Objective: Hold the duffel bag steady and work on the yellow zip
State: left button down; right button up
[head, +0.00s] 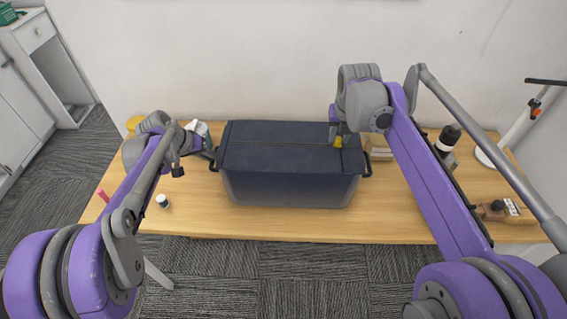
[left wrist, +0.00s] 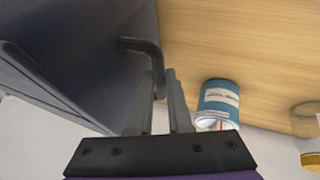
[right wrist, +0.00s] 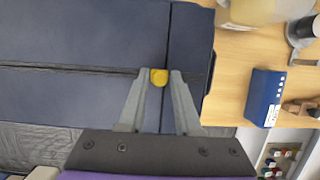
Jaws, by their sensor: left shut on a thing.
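The dark blue duffel bag (head: 285,170) stands on the wooden table, with a handle at each end. The yellow zip pull (head: 338,141) is on its top near the right end; it also shows in the right wrist view (right wrist: 159,77). A dark zip line runs left from it. My left gripper (head: 205,156) is shut on the bag's left handle (left wrist: 143,46), seen between its fingers in the left wrist view. My right gripper (right wrist: 148,75) is open over the bag top, its fingers apart on both sides of the pull.
A blue-labelled can (left wrist: 218,103) stands close to my left gripper. A small white-topped jar (head: 162,200) is at the table's front left. A blue box (right wrist: 264,97), a dark bottle (head: 448,138) and a lamp (head: 490,155) are right of the bag. The wall is close behind.

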jog(key=shift+o, duration=0.6)
jog(key=shift+v, duration=3.05)
